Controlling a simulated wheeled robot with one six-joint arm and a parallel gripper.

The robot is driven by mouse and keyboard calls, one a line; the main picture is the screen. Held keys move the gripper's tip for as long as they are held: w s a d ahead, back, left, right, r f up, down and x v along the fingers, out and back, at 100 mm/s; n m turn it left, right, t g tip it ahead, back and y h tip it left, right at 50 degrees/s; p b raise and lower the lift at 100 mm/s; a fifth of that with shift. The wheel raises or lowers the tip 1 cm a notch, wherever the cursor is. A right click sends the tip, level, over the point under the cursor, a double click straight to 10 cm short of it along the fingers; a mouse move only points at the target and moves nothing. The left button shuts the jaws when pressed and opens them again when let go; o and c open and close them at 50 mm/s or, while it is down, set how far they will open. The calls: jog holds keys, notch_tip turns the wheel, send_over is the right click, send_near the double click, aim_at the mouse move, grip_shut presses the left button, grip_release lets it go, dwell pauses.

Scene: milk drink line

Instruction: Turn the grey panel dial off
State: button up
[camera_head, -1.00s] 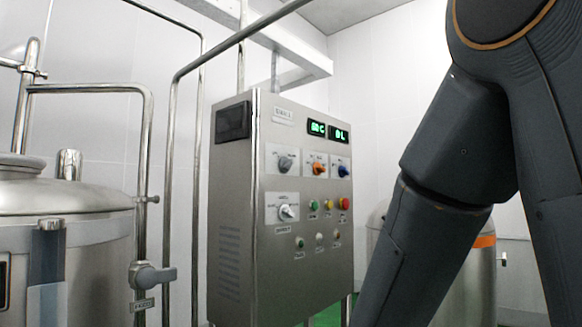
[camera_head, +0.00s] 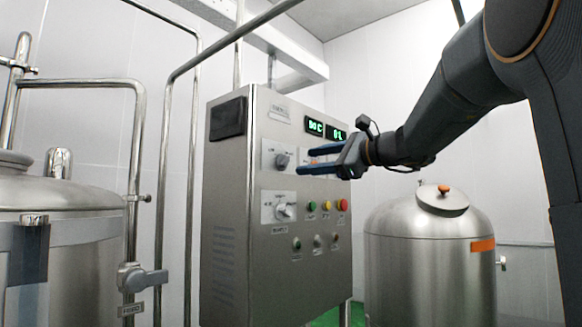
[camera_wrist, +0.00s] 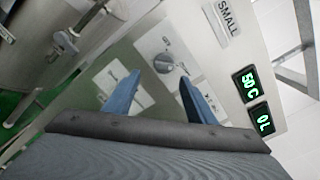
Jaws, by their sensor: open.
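The grey dial (camera_head: 282,160) sits at the upper left of the control rows on a steel panel box (camera_head: 270,285). In the wrist view the grey dial (camera_wrist: 163,63) shows just beyond and between my blue fingertips. Which mark it points to is too small to read. My gripper (camera_head: 302,161) is open and empty, just right of the dial in the head view, with its fingers pointing left. It also shows in the wrist view (camera_wrist: 160,78). It appears apart from the dial. My fingers hide the orange and blue dials in the head view.
Green-lit displays (camera_head: 326,129) sit above the dials. A paler dial (camera_head: 284,211) and several coloured buttons (camera_head: 343,205) are below. Steel tanks stand left (camera_head: 70,196) and right (camera_head: 410,260). A vertical pipe (camera_head: 162,200) runs left of the box.

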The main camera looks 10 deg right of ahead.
aim_at(287, 161)
jog(key=p+x, duration=0.1)
jog(key=x, duration=0.2)
jog(key=r+p+x, duration=0.1)
jog(key=x, duration=0.2)
jog(key=shift+r, duration=0.15)
jog(key=shift+x, duration=0.85)
jog(key=c, duration=1)
jog(key=shift+c, duration=0.3)
